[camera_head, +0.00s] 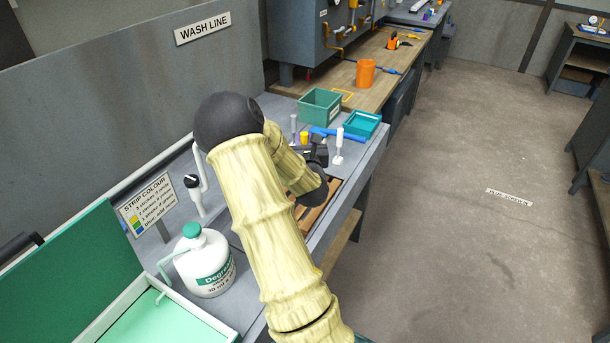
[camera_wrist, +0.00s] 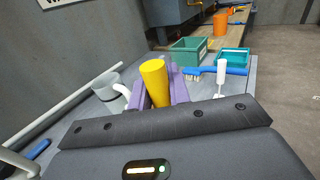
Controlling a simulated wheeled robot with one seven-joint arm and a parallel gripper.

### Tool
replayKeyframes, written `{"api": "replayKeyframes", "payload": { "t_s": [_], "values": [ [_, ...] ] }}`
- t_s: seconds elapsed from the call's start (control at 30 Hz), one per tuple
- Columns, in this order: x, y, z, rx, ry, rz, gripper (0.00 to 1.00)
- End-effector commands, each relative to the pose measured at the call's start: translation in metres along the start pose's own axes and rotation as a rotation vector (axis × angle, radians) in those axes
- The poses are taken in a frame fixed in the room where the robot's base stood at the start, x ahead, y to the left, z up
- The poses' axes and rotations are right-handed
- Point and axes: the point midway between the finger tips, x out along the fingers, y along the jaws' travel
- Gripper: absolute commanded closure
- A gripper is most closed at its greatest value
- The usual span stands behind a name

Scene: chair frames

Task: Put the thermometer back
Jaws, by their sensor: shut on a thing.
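My gripper (camera_wrist: 160,92) shows in the wrist view with purple fingers on both sides of a yellow tapered cylinder (camera_wrist: 155,82), shut on it. I cannot tell whether this yellow thing is the thermometer, or whether its lower end touches anything; that end is hidden behind the gripper body. In the head view my gripper (camera_head: 316,152) is a dark shape beyond my arm, mostly covered, and a bit of the yellow thing (camera_head: 304,138) shows. A slim white upright piece (camera_head: 338,146) stands on the bench to its right; it also shows in the wrist view (camera_wrist: 221,76).
A blue brush (camera_wrist: 213,71), a green bin (camera_head: 320,107) and a teal tray (camera_head: 362,124) lie beyond the gripper. A degreaser jug (camera_head: 207,260), a strip colour sign (camera_head: 149,203) and an open green case (camera_head: 160,318) are nearer. An orange cup (camera_head: 365,73) stands farther back.

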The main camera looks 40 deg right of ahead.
Motion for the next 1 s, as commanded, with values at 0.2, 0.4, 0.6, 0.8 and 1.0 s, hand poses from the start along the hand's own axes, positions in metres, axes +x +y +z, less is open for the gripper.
{"api": "replayKeyframes", "payload": {
  "t_s": [0.2,0.4,0.6,0.8,1.0],
  "values": [
    [0.000,-0.003,-0.034,-0.001,0.002,-0.004,1.00],
    [0.000,-0.003,-0.036,-0.001,-0.001,-0.004,1.00],
    [0.000,-0.003,-0.042,-0.001,0.002,-0.005,1.00],
    [0.000,-0.003,-0.069,-0.001,0.002,-0.005,1.00],
    [0.000,-0.002,-0.074,-0.001,-0.001,-0.004,1.00]
  ]
}}
